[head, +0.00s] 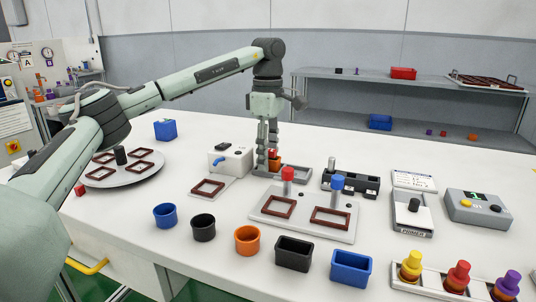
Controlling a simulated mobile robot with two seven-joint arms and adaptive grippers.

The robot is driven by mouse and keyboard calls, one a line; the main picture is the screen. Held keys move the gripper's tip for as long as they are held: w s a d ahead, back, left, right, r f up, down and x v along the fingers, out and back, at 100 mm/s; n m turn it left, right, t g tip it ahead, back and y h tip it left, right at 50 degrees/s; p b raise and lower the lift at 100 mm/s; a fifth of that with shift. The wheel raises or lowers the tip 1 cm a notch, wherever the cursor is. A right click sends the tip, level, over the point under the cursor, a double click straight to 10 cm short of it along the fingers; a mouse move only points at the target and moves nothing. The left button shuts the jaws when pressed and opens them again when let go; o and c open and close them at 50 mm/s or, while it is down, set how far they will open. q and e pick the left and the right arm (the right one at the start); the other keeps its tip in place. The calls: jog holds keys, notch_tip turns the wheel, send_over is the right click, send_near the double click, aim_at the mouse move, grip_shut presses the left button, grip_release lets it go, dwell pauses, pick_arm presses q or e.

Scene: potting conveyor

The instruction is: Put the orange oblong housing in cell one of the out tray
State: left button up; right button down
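My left gripper (268,150) reaches down from above at the middle of the table, with its fingers pointing down. A small orange item (275,156) shows at its fingertips, over or in a small grey tray (296,174). The fingers partly cover it, so I cannot tell its full shape or whether they grip it. An orange cup-like housing (247,238) stands upright at the front and looks round. No oblong orange housing shows clearly. A tray with dark red cells (487,83) lies on the back shelf at the right; no cell numbers are readable. My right gripper is not in view.
Blue (165,215) and black (204,227) round cups stand left of the orange one, black (294,253) and blue (351,267) oblong ones right. A fixture plate (253,203) with red and blue knobs stands behind. A round turntable (103,180) is at left.

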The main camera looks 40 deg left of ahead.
pick_arm(q)
notch_tip(320, 180, up, 10)
jog(key=shift+r+p, duration=0.15)
jog(key=shift+p, duration=0.3)
notch_tip(320, 180, up, 2)
jog(key=shift+p, duration=0.35)
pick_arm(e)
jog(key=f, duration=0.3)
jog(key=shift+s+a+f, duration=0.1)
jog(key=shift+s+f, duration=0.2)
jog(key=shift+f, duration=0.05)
